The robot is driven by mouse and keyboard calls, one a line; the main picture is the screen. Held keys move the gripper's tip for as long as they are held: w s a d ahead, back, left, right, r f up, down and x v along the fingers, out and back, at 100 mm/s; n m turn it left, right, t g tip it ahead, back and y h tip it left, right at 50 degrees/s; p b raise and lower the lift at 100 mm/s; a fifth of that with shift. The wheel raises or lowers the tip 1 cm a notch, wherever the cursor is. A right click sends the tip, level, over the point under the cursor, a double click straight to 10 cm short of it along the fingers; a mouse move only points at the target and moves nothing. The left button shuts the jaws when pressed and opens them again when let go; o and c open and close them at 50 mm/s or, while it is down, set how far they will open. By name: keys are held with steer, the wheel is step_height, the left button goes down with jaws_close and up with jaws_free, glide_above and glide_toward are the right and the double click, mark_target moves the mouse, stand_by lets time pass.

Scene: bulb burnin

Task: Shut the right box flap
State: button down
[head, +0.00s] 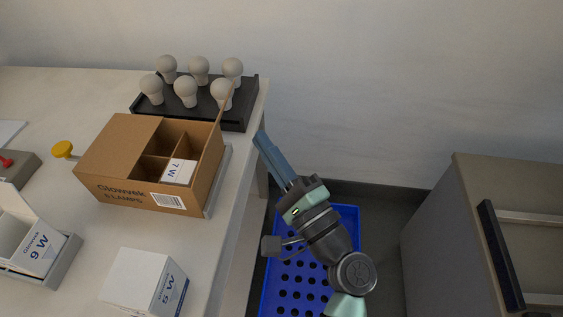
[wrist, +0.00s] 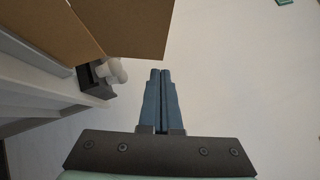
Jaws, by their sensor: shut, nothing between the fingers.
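The brown cardboard box (head: 128,188) stands near the table's right edge. Its left flap (head: 122,142) lies shut over the left half. Its right flap (head: 227,104) is open, seen nearly edge-on and rising steeply from the right side; it also shows as a brown panel in the wrist view (wrist: 132,28). The right half is uncovered, with dividers and a white 7 W carton (head: 180,171) in the front compartment. My gripper (head: 259,134) is shut and empty, to the right of the box and apart from the flap. Its closed fingers also show in the wrist view (wrist: 160,73).
A black tray (head: 240,119) with several bulbs stands behind the box. White cartons (head: 140,282) and a yellow knob (head: 63,149) are left and in front. A blue perforated crate (head: 283,276) lies below my arm; a grey cabinet (head: 450,230) stands at right.

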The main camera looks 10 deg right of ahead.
steer(key=shift+w+a+r+p, duration=0.2)
steer(key=shift+w+a+r, duration=0.2)
steer(key=shift+w+a, duration=0.25)
steer(key=shift+w+a+r+p, duration=0.25)
steer(key=shift+w+a+r, duration=0.15)
steer(key=shift+a, duration=0.4)
steer(key=shift+w+a+r+p, duration=0.2)
steer(key=shift+w+a+r, duration=0.15)
steer(key=shift+w+a, duration=0.3)
steer(key=shift+s+a, duration=0.1)
